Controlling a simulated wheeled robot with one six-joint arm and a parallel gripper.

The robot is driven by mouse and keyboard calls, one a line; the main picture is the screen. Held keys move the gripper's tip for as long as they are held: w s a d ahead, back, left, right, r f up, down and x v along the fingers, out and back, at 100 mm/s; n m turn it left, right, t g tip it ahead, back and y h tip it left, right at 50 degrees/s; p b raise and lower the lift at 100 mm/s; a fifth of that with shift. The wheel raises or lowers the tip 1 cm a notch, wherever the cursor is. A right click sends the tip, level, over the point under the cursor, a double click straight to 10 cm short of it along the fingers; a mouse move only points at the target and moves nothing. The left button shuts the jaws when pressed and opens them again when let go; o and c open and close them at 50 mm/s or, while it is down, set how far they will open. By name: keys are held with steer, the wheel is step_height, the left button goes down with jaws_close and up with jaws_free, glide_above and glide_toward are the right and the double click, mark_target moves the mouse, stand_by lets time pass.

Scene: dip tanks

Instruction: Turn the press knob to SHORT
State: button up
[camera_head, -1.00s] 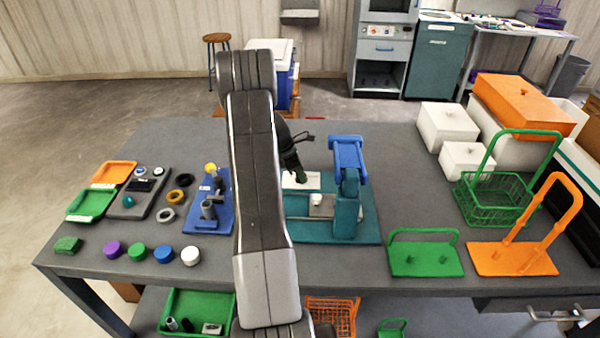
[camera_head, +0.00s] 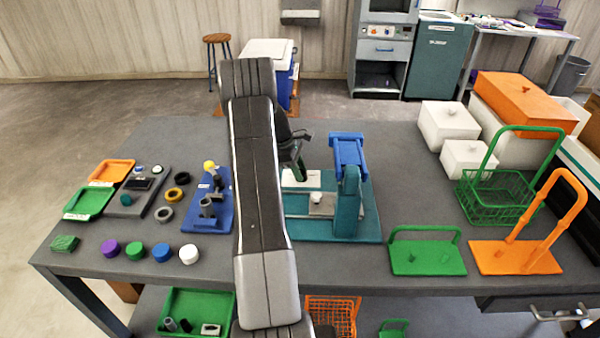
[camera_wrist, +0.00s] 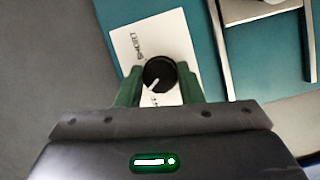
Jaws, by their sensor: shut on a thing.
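The press knob (camera_wrist: 159,73) is round and black with a white pointer line. It sits on a white label plate (camera_wrist: 128,42) on the teal press base (camera_wrist: 206,32). The wrist view shows "SHORT" printed on the plate, above and left of the knob; other lettering at the lower left is partly hidden. The white pointer line lies toward the lower left of the knob, away from "SHORT". My gripper (camera_wrist: 160,77) has its green fingers on both sides of the knob, shut on it. In the head view my gripper (camera_head: 300,172) is over the plate, and the knob is hidden.
The press's blue lever (camera_head: 348,150) and teal column (camera_head: 346,205) stand just right of my gripper. A blue fixture (camera_head: 222,220) is to the left of my arm. A green handled plate (camera_head: 428,258) lies to the right. The table behind the press is clear.

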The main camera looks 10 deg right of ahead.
steer(key=m, duration=0.2)
steer(key=m+g+y, duration=0.1)
steer(key=m, duration=0.1)
steer(key=shift+w+m+g+b, duration=0.15)
steer(key=shift+m+g+b, duration=0.15)
steer(key=shift+b, duration=0.1)
steer(key=m, duration=0.2)
steer(key=m+g+y, duration=0.1)
steer(key=m, duration=0.1)
steer(key=shift+d+m+y, duration=0.1)
steer(key=shift+m+y, duration=0.2)
steer(key=m, duration=0.2)
steer(key=m+y, duration=0.1)
steer(key=m, duration=0.1)
steer(key=shift+d+m+y+b, duration=0.1)
steer(key=shift+m+y+b, duration=0.2)
steer(key=shift+b, duration=0.05)
steer(key=shift+m+y, duration=0.9)
steer(key=shift+m, duration=1.4)
steer(key=shift+d, duration=0.1)
steer(key=o, duration=1)
steer(key=p+v, duration=0.1)
steer(key=v, duration=1.2)
steer(key=shift+w+r+p, duration=0.25)
steer(key=shift+r+p, duration=0.1)
